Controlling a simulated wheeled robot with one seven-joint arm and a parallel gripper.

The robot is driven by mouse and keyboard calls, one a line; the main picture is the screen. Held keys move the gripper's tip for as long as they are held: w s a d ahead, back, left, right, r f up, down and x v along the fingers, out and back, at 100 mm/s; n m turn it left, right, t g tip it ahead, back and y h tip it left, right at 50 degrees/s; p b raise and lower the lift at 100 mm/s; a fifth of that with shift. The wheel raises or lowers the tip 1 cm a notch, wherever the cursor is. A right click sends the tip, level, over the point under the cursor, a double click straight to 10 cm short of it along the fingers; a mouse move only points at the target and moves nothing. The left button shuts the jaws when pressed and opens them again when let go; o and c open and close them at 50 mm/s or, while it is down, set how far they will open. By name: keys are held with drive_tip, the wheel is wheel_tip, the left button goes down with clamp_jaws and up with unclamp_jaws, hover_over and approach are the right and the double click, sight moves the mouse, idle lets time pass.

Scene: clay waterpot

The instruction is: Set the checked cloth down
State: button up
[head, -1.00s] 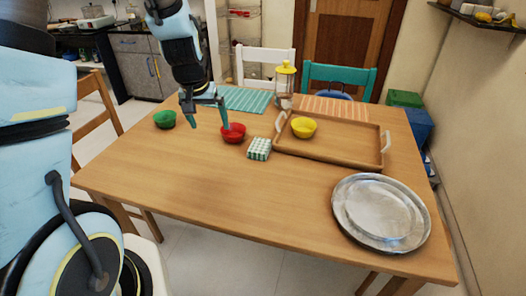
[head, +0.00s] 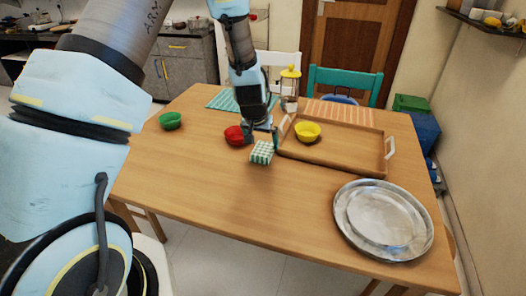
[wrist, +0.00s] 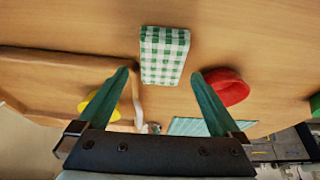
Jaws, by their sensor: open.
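The green-and-white checked cloth (head: 261,152) lies folded on the table, between the red bowl (head: 236,136) and the wooden tray (head: 335,162). My gripper (head: 262,136) is open just behind and above the cloth in the head view. In the wrist view the cloth (wrist: 164,55) shows whole beyond the gap between the open fingers (wrist: 160,78), with nothing between them. The red bowl (wrist: 228,86) is close by the right finger there. My wrist and gripper hide part of the red bowl's surroundings in the head view.
A yellow bowl (head: 307,131) sits in the tray. A green bowl (head: 170,120) stands at the left and a round metal platter (head: 383,218) at the front right. A yellow-lidded jar (head: 290,90) stands behind. The table's front middle is clear.

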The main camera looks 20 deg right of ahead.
sight(263, 149)
drive_tip(key=shift+a+p+x, duration=0.2)
drive_tip(key=shift+p+x, duration=0.45)
drive_tip(key=shift+x, duration=1.4)
drive_tip(key=shift+c, duration=0.4)
drive_tip(key=c, duration=1.3)
